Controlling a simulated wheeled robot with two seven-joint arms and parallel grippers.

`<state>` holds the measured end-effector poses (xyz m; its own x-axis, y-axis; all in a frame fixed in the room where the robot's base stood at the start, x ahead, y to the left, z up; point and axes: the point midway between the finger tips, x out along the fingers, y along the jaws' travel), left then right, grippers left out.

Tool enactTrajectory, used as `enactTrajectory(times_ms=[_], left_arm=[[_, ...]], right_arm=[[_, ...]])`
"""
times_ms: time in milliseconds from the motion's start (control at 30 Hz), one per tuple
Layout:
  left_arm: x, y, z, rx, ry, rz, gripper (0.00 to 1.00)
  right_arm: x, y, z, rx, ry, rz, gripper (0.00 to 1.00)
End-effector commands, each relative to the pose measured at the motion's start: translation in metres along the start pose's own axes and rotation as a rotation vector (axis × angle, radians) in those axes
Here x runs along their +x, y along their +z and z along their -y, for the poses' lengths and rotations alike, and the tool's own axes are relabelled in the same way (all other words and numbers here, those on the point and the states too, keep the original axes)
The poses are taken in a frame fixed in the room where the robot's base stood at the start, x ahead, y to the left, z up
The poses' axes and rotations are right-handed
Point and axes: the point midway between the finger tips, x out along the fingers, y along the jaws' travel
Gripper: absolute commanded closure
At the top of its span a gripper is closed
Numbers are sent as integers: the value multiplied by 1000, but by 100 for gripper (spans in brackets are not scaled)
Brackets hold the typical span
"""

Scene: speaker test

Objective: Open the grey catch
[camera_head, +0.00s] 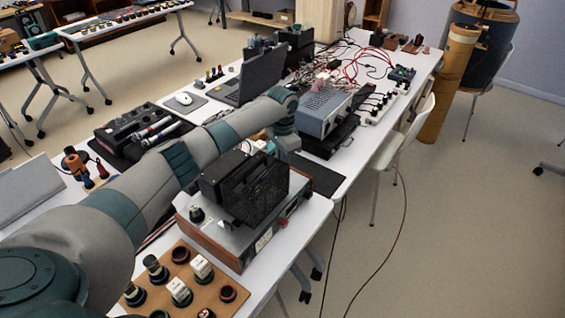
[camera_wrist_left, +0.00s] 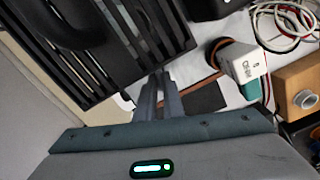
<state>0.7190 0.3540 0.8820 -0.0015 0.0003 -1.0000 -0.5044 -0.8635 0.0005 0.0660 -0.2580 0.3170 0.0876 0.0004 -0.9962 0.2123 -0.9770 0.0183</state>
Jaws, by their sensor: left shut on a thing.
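A black slatted box (camera_head: 255,188) sits on a wood-sided instrument (camera_head: 213,245) in the head view. The box's slats (camera_wrist_left: 125,35) fill the upper left of the wrist view. My left arm reaches over the table, and its wrist (camera_head: 285,140) bends down behind the box. My left gripper (camera_wrist_left: 158,82) is shut, its grey fingers close together beside the box's lower edge. What it grips is small and mostly hidden between the fingertips; I cannot make out the grey catch separately. My right gripper is in neither view.
A white part with a label (camera_wrist_left: 242,66) lies close right of my fingers, with cables (camera_wrist_left: 285,20) beyond. A blue-grey instrument (camera_head: 322,112) and a laptop (camera_head: 262,75) stand farther back. A wooden board of knobs (camera_head: 205,285) lies in front.

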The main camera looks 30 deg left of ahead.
Motion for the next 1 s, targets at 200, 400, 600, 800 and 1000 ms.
enactTrajectory(times_ms=[200,400,600,800,1000], left_arm=[[-3,-1,0,202,0,-2,100],[-3,-1,1,393,-1,-3,100],[-2,-1,1,582,-2,-4,100],[-2,-1,1,771,-2,-4,100],[-2,-2,1,941,-3,-5,100]], right_arm=[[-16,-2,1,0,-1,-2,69],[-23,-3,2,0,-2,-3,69],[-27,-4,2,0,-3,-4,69],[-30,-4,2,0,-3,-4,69],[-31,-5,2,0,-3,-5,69]])
